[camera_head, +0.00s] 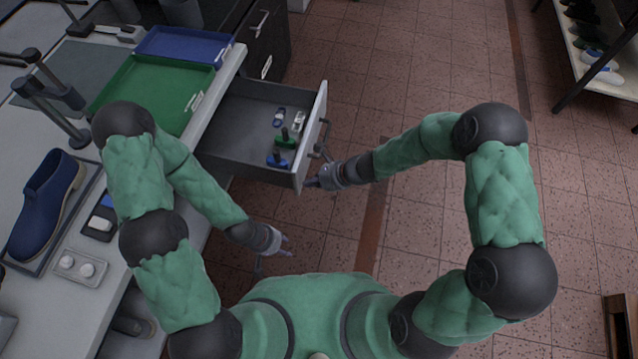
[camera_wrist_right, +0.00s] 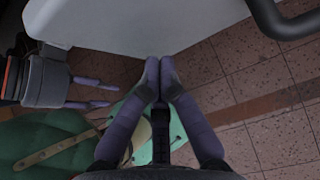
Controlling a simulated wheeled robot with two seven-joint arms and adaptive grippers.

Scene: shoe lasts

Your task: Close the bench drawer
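The bench drawer (camera_head: 240,120) is pulled out from the bench, its inside showing. Its pale front panel (camera_head: 316,118) carries a dark handle (camera_head: 322,140). In the right wrist view the pale front (camera_wrist_right: 140,22) fills the top, with the dark handle (camera_wrist_right: 285,20) at upper right. My right gripper (camera_head: 312,183) is at the drawer front's near lower corner, below the handle. Its fingertips (camera_wrist_right: 160,62) are together with nothing between them, at the panel's edge; contact is unclear. My left gripper (camera_head: 287,245) is empty, fingers apart, below the drawer in the picture. It also shows in the right wrist view (camera_wrist_right: 105,94).
Several small items (camera_head: 283,138) lie in the drawer. The bench top holds a green tray (camera_head: 150,95), a blue tray (camera_head: 185,45) and a blue shoe (camera_head: 45,205). A shoe rack (camera_head: 600,60) stands at upper right. The tiled floor (camera_head: 400,70) right of the drawer is clear.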

